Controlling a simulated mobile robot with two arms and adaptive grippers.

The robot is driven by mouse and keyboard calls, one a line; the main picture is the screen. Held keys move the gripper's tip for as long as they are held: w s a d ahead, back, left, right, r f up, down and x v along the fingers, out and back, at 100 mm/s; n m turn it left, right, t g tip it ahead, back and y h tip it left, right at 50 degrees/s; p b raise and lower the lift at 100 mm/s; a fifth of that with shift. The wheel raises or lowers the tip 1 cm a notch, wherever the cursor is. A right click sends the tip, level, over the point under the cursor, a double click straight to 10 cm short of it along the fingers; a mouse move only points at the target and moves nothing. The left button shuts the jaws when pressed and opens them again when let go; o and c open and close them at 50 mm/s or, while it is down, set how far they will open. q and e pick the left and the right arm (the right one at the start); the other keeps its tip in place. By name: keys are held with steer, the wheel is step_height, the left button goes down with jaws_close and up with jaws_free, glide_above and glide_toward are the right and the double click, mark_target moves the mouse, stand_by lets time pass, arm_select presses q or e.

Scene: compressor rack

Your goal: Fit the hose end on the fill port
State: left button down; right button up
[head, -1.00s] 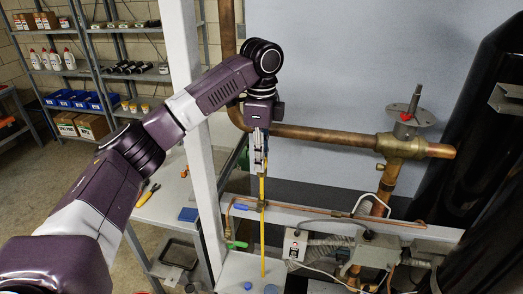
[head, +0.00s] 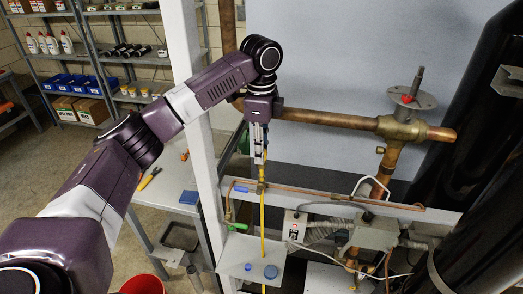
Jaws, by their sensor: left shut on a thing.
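My left gripper (head: 259,158) hangs pointing down near the middle of the head view, its fingers close together on the upper part of a thin yellow hose (head: 263,229). The hose hangs almost straight down past a copper line to the bottom edge. The hose end itself is mostly hidden by the fingers. A small brass fitting (head: 261,187) shows just below the fingers, level with the copper line (head: 330,197). I cannot tell whether it is the fill port, or whether the hose touches it. My right gripper is not in view.
A white upright post (head: 202,160) stands just left of the gripper. A large valve (head: 405,128) on thick copper pipe and a grey box (head: 375,234) are at right. A red bucket (head: 142,284) stands bottom left.

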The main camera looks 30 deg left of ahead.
arm_select(q)
steer(key=shift+f, duration=0.15)
steer(key=shift+f, duration=0.35)
steer(key=shift+f, duration=0.45)
stand_by(0.4)
steer(key=shift+f, duration=0.65)
stand_by(0.9)
steer(key=c, duration=1.3)
jaws_free()
